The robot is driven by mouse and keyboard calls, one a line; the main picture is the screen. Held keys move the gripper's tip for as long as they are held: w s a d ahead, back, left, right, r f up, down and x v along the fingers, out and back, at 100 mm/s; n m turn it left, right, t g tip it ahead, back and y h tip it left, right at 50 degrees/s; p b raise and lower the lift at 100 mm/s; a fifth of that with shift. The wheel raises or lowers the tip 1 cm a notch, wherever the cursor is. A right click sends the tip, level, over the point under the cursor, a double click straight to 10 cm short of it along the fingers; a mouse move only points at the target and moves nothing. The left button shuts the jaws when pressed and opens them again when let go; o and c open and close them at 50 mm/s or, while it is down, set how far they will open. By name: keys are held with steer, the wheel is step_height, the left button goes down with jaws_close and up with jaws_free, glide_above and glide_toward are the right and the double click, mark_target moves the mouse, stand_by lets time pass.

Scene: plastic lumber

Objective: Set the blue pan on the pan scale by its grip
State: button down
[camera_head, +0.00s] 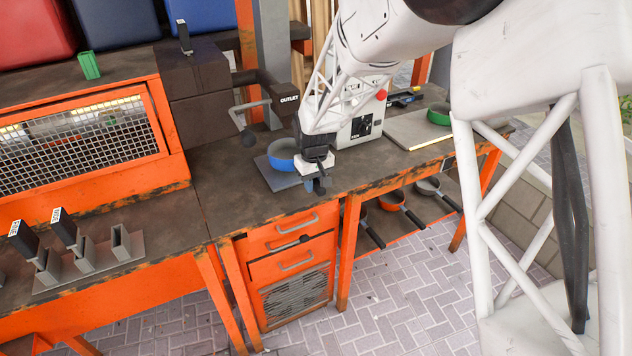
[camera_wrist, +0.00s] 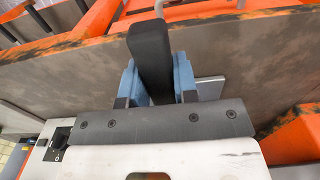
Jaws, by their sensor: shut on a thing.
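The blue pan (camera_head: 282,155) is on or just above a flat grey plate, which looks like the pan scale (camera_head: 277,181), near the front edge of the workbench. I cannot tell whether the pan rests on it. My gripper (camera_head: 317,184) is just right of the pan and partly hides it. In the wrist view, the blue fingers of my gripper (camera_wrist: 157,84) are shut on the pan's black grip (camera_wrist: 150,45). The pan's bowl is hidden in that view. A grey plate corner (camera_wrist: 211,86) shows right of the fingers there.
A white machine with a red button (camera_head: 362,125) stands behind my gripper. A green pan (camera_head: 438,117) sits farther right by a light board (camera_head: 412,130). An orange pan (camera_head: 391,200) and a grey pan (camera_head: 428,187) are on the lower shelf. Bare bench lies left of the plate.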

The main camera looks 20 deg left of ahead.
steer(key=shift+f, duration=0.65)
steer(key=c, duration=0.8)
jaws_free()
steer(key=shift+r, duration=3.85)
steer(key=shift+d+r, duration=0.1)
